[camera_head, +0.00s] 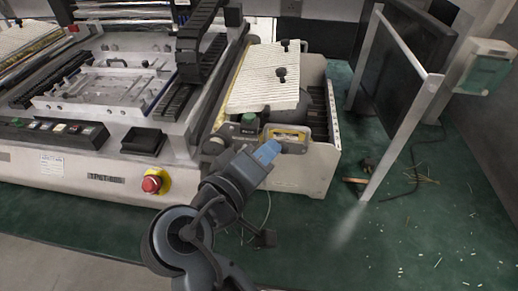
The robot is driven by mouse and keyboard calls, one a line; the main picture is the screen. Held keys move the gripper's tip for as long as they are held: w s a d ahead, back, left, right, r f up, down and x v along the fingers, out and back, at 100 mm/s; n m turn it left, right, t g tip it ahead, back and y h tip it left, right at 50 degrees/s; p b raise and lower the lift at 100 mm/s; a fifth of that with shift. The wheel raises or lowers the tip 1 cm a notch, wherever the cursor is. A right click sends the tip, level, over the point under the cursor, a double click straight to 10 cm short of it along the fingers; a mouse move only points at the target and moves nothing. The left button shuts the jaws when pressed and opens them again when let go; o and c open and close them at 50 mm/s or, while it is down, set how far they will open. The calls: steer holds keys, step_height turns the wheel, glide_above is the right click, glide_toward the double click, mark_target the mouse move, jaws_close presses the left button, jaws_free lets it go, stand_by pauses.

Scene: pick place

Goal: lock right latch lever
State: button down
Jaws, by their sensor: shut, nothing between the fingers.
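My gripper (267,152) reaches up and to the right from the bottom of the head view. Its blue end is shut and empty, close in front of the yellow-edged part (287,133) at the front of the right-hand unit (305,172). I cannot tell whether it touches that part. No part can be clearly identified as the right latch lever. A ribbed cream plate (262,82) with black knobs (281,75) lies tilted on the unit. A green knob (249,118) stands to the left of the yellow-edged part. My gripper and wrist hide some of the unit's front.
A large white machine (75,172) with a red stop button (152,183) stands on the left. A dark panel in a metal frame (399,125) stands to the right. Small debris lies on the green floor (335,235), which is mostly clear in front.

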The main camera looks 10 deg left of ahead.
steer(key=shift+f, duration=0.1)
steer(key=d+f+m+g+y+b, duration=0.1)
steer(key=d+f+m+y+b, duration=0.2)
steer(key=f, duration=0.5)
steer(key=shift+d+m+b, duration=0.6)
steer(key=shift+m+b, duration=0.4)
steer(key=shift+b, duration=0.25)
steer(key=shift+s+f, duration=0.1)
steer(key=shift+f, duration=0.05)
